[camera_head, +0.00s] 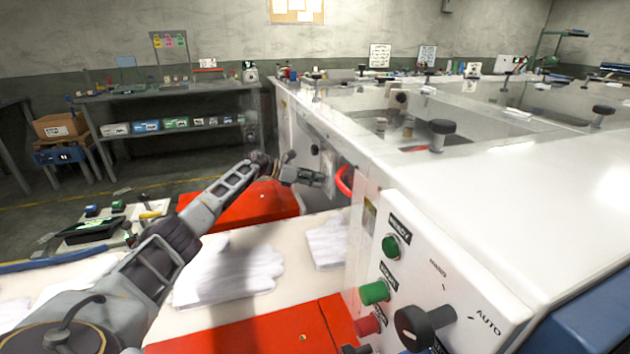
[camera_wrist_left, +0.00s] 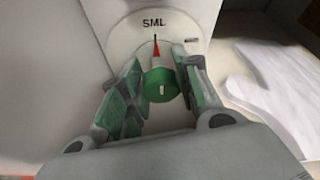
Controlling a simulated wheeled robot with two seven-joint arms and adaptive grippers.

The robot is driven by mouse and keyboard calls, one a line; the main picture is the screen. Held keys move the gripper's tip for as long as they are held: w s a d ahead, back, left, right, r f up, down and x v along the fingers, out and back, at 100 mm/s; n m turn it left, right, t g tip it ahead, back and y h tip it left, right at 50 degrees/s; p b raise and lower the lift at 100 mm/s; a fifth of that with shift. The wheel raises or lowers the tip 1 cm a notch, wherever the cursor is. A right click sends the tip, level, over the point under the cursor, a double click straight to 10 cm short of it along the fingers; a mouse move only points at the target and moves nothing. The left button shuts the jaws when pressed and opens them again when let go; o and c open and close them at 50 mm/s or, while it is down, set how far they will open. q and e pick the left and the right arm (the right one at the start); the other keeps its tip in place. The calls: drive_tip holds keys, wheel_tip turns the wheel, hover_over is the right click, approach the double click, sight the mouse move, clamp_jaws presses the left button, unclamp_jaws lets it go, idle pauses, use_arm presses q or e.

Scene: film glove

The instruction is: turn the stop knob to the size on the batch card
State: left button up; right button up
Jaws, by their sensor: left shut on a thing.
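The stop knob (camera_wrist_left: 161,84) is green with a pale mark and a red pointer, set on a round white dial (camera_wrist_left: 122,37) lettered SML. The pointer stands upright, toward the middle of the letters. My left gripper (camera_wrist_left: 160,92) has its two green-padded fingers on either side of the knob and is shut on it. In the head view my left gripper (camera_head: 318,180) reaches the white machine's side by a red curved part (camera_head: 344,180); the knob is not clear there. I cannot make out a readable batch card. My right gripper is not in view.
White gloves (camera_head: 230,270) lie on the pale work surface below my left arm, between red panels (camera_head: 250,205). A control panel (camera_head: 450,285) with buttons and a black selector juts out at the right. A shelf (camera_head: 170,95) stands behind.

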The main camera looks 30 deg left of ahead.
sight(312, 153)
use_arm(q)
drive_tip(key=o, duration=1)
drive_tip(key=shift+r, duration=4.95)
drive_tip(key=shift+s+f, duration=0.1)
drive_tip(key=shift+f, duration=0.05)
